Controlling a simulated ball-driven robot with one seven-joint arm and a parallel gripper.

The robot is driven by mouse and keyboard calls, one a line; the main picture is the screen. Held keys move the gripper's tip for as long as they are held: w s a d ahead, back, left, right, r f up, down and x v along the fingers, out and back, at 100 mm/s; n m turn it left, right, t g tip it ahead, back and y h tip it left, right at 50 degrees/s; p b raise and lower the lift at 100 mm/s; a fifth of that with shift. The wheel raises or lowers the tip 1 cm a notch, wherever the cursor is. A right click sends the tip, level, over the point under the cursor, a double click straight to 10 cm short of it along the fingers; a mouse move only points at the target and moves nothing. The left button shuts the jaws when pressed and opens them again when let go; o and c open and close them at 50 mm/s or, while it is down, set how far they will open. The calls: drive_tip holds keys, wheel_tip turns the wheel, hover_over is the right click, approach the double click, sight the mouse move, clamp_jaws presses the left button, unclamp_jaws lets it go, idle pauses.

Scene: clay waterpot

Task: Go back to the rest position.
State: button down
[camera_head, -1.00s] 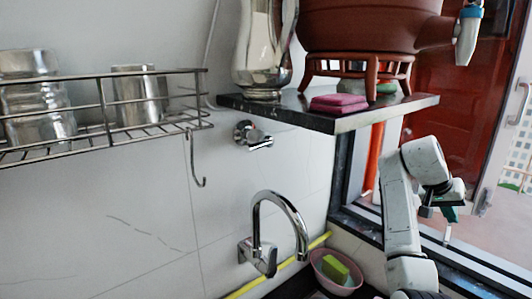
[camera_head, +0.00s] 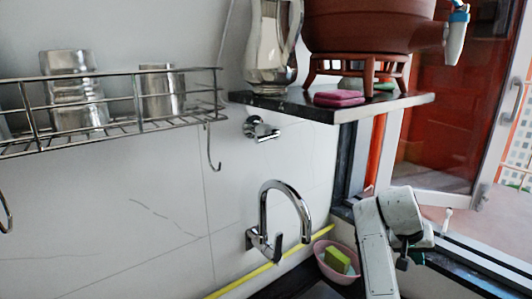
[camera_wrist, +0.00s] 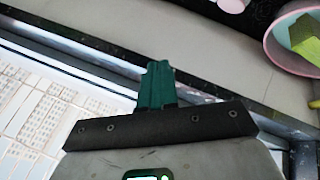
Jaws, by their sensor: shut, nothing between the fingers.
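My gripper (camera_wrist: 157,70) shows in the wrist view as green fingers pressed together, shut and empty. In the head view my white arm stands at the lower right, bent over at its top, and the fingers are hard to make out there. The brown clay waterpot (camera_head: 370,28) with its tap (camera_head: 456,36) sits on a reddish stand on the dark shelf (camera_head: 290,102), above and apart from my arm.
A pink bowl (camera_head: 327,268) with a green and yellow sponge (camera_head: 337,260) lies left of my arm, near the chrome faucet (camera_head: 272,200). A steel jug (camera_head: 270,45) stands on the shelf. A wire rack (camera_head: 110,112) holds steel containers. A window frame runs along the right.

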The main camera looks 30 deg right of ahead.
drive_tip(key=a+f+n+t+y, duration=0.1)
drive_tip(key=a+f+n, duration=0.2)
drive_tip(key=a+f, duration=0.7)
drive_tip(key=s+a+f+n+y, duration=0.1)
drive_tip(key=s+a+f+n, duration=0.1)
drive_tip(key=s+a, duration=0.3)
drive_tip(key=s+a+f+n+t+y, duration=0.1)
drive_tip(key=s+a+f+n+y, duration=0.1)
drive_tip(key=a, duration=1)
drive_tip(key=s+a+f+n+t+y, duration=0.1)
drive_tip(key=s+a+f+n, duration=0.3)
drive_tip(key=s+a, duration=0.5)
drive_tip(key=shift+a+f+y, duration=0.15)
drive_tip(key=shift+f+y, duration=0.25)
